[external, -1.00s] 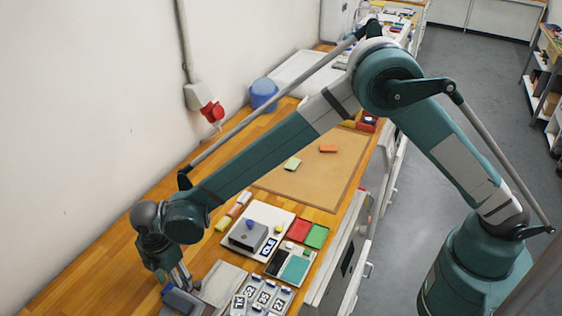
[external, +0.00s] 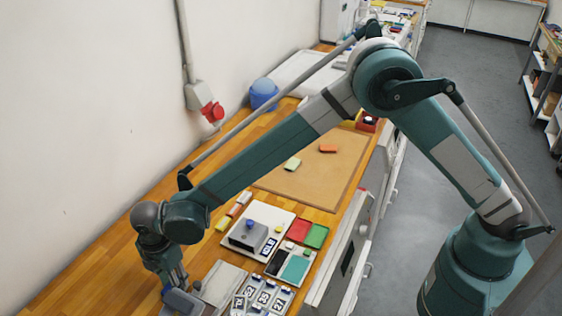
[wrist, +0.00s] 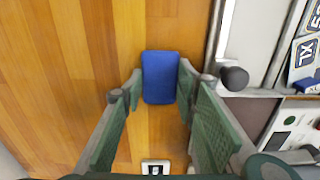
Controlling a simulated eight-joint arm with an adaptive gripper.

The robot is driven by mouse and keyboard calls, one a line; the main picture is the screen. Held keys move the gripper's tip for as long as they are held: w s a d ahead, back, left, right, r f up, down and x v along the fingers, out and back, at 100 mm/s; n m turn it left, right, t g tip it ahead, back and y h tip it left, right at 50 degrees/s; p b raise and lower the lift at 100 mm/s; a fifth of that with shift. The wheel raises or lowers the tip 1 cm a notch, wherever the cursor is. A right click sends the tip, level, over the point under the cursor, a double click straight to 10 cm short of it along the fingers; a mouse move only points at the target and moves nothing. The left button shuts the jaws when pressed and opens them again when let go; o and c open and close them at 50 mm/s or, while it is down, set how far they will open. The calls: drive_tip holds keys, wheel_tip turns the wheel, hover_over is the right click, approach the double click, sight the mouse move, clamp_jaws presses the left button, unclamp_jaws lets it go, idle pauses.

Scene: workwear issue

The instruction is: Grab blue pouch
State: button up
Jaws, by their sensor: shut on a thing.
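The blue pouch (wrist: 160,78) is a small rounded rectangle in the upper middle of the wrist view, over the wooden bench top. My gripper (wrist: 161,88) has one green finger on each side of it, with the fingertips closed on its long edges. In the external view my gripper (external: 176,284) points down at the lower left, low over the bench. The pouch (external: 183,301) shows there at the fingertips, partly hidden by them. I cannot tell whether it still touches the bench.
A grey tray (external: 222,283) stands just right of my gripper, with several size-label cards (external: 264,298) beyond it. A grey box on a white board (external: 248,235) lies farther back. A brown mat (external: 318,180) is behind. The wall (external: 80,130) is at left.

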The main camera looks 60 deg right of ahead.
wheel_tip(320, 180, up, 10)
idle(0.8)
